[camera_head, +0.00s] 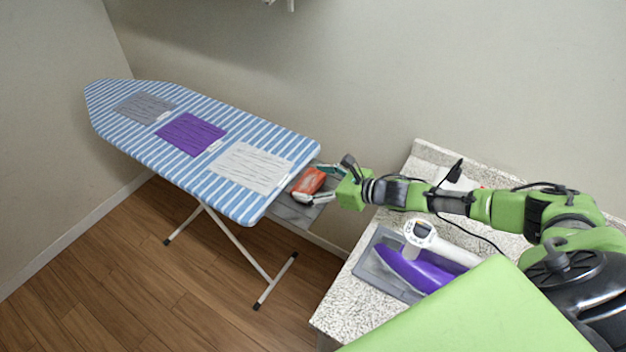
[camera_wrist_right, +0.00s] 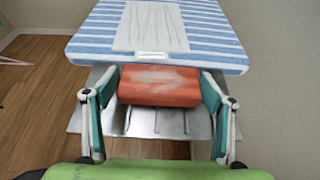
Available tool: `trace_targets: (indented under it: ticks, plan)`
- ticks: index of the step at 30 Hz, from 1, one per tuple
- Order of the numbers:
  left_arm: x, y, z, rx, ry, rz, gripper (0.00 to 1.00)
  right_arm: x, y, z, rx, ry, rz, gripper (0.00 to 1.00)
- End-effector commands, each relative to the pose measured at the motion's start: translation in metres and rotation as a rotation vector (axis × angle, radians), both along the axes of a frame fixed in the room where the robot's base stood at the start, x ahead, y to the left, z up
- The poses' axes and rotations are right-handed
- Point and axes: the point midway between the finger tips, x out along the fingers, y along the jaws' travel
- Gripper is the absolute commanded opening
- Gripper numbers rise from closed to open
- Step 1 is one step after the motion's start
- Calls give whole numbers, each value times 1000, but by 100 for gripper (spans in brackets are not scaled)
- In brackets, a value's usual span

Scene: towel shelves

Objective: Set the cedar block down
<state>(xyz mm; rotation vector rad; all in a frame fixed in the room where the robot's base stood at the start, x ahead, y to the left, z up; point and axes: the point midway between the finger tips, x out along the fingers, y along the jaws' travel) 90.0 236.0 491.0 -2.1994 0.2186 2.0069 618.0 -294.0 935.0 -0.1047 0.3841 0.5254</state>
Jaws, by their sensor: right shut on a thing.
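The cedar block (camera_head: 309,181) is an orange-red block with a pale patch on top. It also shows in the right wrist view (camera_wrist_right: 160,86), lying crosswise between the fingers. My right gripper (camera_head: 317,183) is shut on the block, with one finger at each end of it. The block is over a grey metal rest (camera_head: 296,211) at the end of the ironing board (camera_head: 231,198). That rest also shows below the block in the right wrist view (camera_wrist_right: 158,124). I cannot tell whether the block touches the rest. My left gripper is not in view.
Grey, purple and white cloths (camera_head: 250,167) lie on the striped board. A speckled counter (camera_head: 345,300) at the right carries a purple and white iron (camera_head: 420,270) on a grey mat (camera_head: 375,268). A wall stands behind; the wooden floor (camera_head: 150,260) is clear at left.

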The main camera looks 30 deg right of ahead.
Motion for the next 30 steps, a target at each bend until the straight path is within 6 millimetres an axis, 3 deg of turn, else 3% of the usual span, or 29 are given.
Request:
trace_targets:
  ticks: [13,14,15,25,30]
  plan:
    - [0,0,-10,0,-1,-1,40,0,0,-9,0,0,0,50]
    - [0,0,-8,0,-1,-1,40,0,0,-7,0,0,0,83]
    - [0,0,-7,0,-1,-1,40,0,0,-7,0,0,0,92]
    - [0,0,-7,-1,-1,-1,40,0,0,-6,1,0,0,92]
    - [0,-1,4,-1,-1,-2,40,0,0,5,0,0,0,92]
